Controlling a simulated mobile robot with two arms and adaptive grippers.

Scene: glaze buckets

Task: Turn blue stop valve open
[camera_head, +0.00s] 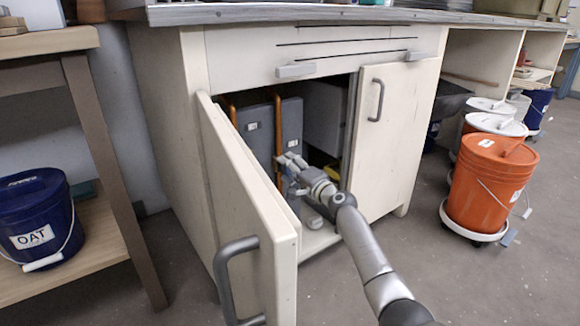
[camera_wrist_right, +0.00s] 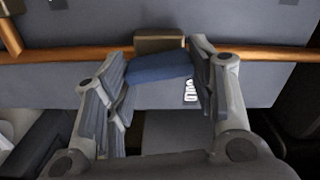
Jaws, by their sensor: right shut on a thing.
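The blue stop valve handle (camera_wrist_right: 158,68) sits in front of a copper pipe, between the two fingers of my right gripper (camera_wrist_right: 160,80) in the right wrist view. The fingers are shut on the handle, one at each end. A brownish valve body (camera_wrist_right: 160,41) shows behind it on the copper pipe (camera_wrist_right: 90,50). A white "COLD" tag (camera_wrist_right: 190,90) hangs beside the handle. In the head view my right gripper (camera_head: 287,168) reaches into the open cabinet at the copper pipe (camera_head: 278,125); the blue handle is hidden there. My left gripper is not in view.
The cabinet's left door (camera_head: 245,190) stands open toward me, and the right door (camera_head: 395,135) stands to the right of the opening. Grey panels (camera_head: 256,128) fill the inside. An orange bucket (camera_head: 490,180) stands at right, a blue bucket (camera_head: 35,205) on the left shelf.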

